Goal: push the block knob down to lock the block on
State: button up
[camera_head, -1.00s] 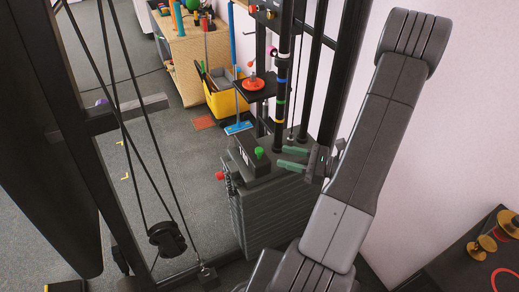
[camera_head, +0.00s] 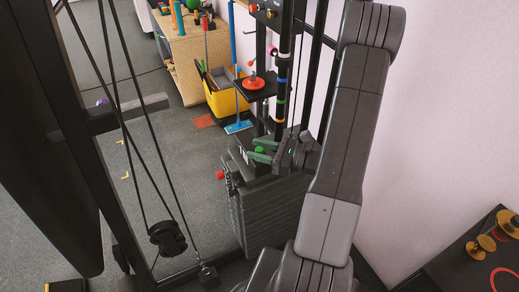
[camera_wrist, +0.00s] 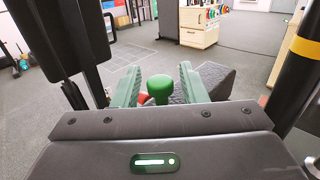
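The green block knob (camera_head: 259,149) stands on a dark block (camera_head: 236,157) on top of the weight stack. My gripper (camera_head: 253,147) has green fingers and is open at the top of the stack, with one finger on each side of the knob. In the wrist view the round green knob (camera_wrist: 160,86) shows between the two fingers (camera_wrist: 159,72), with a visible gap on both sides. The dark block (camera_wrist: 217,80) shows partly behind the right finger. The knob's stem is mostly hidden, and I cannot tell how far down it sits.
The dark weight stack (camera_head: 268,215) has a red knob (camera_head: 220,175) on its left side. Black posts with coloured bands (camera_head: 281,100) rise close behind my gripper. Cables and a pulley (camera_head: 167,238) are at left. A yellow bin (camera_head: 226,101) stands farther back.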

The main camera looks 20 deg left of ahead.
grip_shut()
jog(key=shift+f+b, duration=0.6)
jog(key=shift+f, duration=0.15)
jog(key=shift+o, duration=0.9)
grip_release()
jog(key=w+d, duration=0.1)
jog(key=d, duration=1.2)
jog(key=shift+d, duration=0.4)
jog(key=shift+a, duration=0.1)
